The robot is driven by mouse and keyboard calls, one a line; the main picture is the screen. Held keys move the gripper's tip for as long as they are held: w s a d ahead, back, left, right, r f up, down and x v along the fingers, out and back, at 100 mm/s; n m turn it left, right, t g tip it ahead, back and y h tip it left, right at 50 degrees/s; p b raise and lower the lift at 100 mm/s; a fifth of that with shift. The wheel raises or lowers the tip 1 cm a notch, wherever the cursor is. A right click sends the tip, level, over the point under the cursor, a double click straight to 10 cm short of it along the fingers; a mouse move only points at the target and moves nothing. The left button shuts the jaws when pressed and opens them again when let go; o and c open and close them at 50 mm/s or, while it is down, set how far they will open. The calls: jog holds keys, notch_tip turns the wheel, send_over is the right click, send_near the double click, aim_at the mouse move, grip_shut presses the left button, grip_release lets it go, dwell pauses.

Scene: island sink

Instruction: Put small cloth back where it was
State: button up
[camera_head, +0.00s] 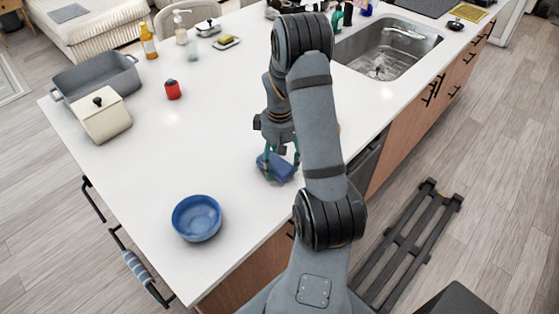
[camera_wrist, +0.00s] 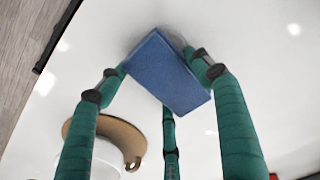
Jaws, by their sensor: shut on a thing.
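A small blue folded cloth (camera_head: 277,168) is at my gripper (camera_head: 281,157), near the right edge of the white counter, left of my arm. In the wrist view the cloth (camera_wrist: 168,75) is a flat blue block among my green fingers (camera_wrist: 160,70). The fingers are shut on it. The cloth is low over the counter; I cannot tell whether it touches the surface. My arm hides part of the counter behind it.
A blue bowl (camera_head: 197,218) stands in front. A red item (camera_head: 172,89), grey pot (camera_head: 98,77) and cream box (camera_head: 101,116) stand left. The sink (camera_head: 388,47) is at the back right. A tan ring-shaped thing (camera_wrist: 104,132) is near my fingers. The middle counter is clear.

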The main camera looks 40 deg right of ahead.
aim_at(280, 161)
jog(key=shift+f, duration=0.1)
jog(key=o, duration=1)
jog(key=shift+o, duration=0.2)
notch_tip(280, 161, up, 12)
